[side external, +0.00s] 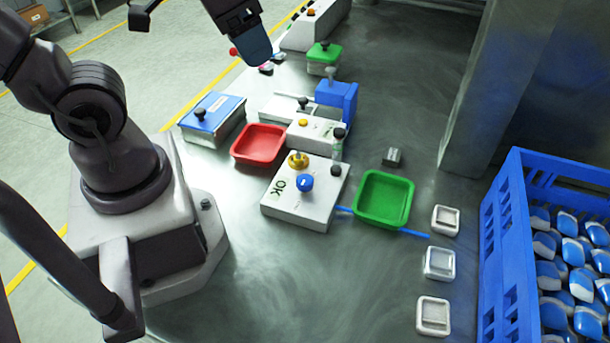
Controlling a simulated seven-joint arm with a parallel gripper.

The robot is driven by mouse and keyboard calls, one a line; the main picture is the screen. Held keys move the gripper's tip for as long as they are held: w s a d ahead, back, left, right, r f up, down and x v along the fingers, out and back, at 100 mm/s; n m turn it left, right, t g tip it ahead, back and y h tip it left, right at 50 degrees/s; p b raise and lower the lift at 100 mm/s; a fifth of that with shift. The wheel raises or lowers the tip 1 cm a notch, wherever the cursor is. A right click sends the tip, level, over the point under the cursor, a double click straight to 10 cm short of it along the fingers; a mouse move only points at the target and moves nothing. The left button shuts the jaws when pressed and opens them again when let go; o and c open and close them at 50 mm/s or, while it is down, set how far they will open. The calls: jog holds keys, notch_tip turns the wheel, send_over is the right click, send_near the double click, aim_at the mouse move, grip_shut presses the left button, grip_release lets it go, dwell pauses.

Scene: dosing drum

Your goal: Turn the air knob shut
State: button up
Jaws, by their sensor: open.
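A white control box (318,200) marked "OK" stands on the metal table in the middle of the side external view. A blue knob (305,183) with a pale mark sits on its top. A yellow knob (298,160) and a dark knob (336,170) are on the same box. The knob labels are too small to read, so I cannot tell for sure which is the air knob. My gripper (252,42) is at the top edge, partly cut off, high up and well apart from the box. It is open, and nothing shows in it.
A red tray (236,157) lies left of the box and a green tray (360,218) right of it. A blue-lidded box (190,122) stands farther left. A blue crate (505,260) of blue-and-white pieces fills the right. The table front is clear.

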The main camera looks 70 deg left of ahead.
jog(key=w+f+n+g, duration=0.4)
jog(key=f+n, duration=0.2)
jog(key=f, duration=0.4)
jog(key=n, duration=1.2)
send_near(305, 179)
notch_tip(305, 179, down, 9)
jog(key=shift+w+a+f, duration=0.1)
jog(key=shift+a+f, duration=0.05)
jog(key=shift+f, duration=0.05)
jog(key=c, duration=0.9)
